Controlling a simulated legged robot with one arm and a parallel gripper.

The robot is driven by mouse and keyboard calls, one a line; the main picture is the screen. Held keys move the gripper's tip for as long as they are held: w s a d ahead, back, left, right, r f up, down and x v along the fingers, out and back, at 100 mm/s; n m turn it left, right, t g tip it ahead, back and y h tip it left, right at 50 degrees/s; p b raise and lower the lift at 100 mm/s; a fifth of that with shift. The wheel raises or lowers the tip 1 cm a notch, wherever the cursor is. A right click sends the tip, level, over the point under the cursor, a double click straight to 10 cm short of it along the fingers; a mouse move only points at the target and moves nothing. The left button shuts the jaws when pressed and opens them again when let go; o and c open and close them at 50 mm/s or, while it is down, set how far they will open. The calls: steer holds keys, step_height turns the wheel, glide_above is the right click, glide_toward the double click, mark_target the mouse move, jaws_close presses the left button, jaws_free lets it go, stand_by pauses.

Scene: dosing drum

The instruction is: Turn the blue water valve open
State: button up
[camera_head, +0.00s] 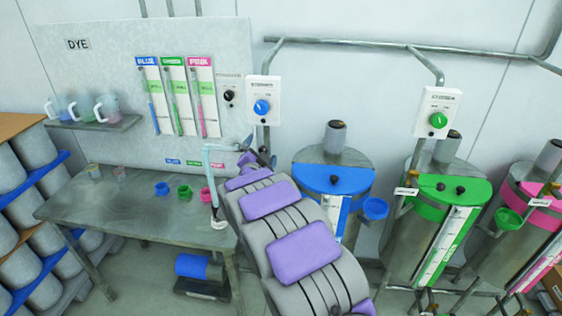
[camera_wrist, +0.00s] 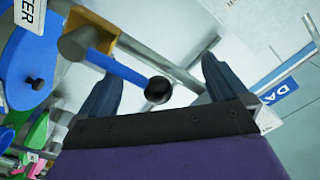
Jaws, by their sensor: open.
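The blue valve lever (camera_wrist: 122,68) shows in the wrist view, with a black ball knob (camera_wrist: 158,90) at its end. It runs from a grey fitting (camera_wrist: 77,43) beside a yellow bracket. My gripper (camera_wrist: 160,75) is open, one finger on each side of the knob; contact is not visible. In the head view my gripper (camera_head: 260,152) is left of the blue-topped drum (camera_head: 335,180), and my purple-padded arm hides much of that area. I cannot make out the valve lever there.
White control boxes with a blue knob (camera_head: 261,106) and a green knob (camera_head: 438,120) are on the wall. Green-topped (camera_head: 440,200) and pink-topped (camera_head: 535,195) drums stand to the right. A metal table (camera_head: 110,205) with small cups is left of my arm.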

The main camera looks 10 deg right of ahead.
steer(key=shift+d, duration=0.1)
steer(key=shift+s, duration=0.1)
steer(key=b+v, duration=0.2)
steer(key=v, duration=0.7)
stand_by(0.3)
steer(key=s+a+f+n+g+y+b, duration=0.15)
steer(key=s+n+g+y, duration=0.25)
steer(key=s, duration=0.5)
steer(key=s+f+n+g+y, duration=0.3)
steer(key=s+n+g+y, duration=0.15)
steer(key=s, duration=0.45)
steer(key=s+d+f+n+g+h, duration=0.1)
steer(key=s+d+g, duration=0.2)
steer(key=s, duration=0.8)
steer(key=s+d+f+n+g+h, duration=0.1)
steer(key=s+d+g, duration=0.3)
steer(key=s, duration=0.8)
steer(key=s+d+f+n+g+h+b, duration=0.1)
steer(key=s+d+n+g, duration=0.1)
steer(key=s, duration=0.9)
steer(key=shift+s+d+g, duration=0.2)
steer(key=shift+d+g, duration=0.55)
steer(key=shift+d, duration=0.35)
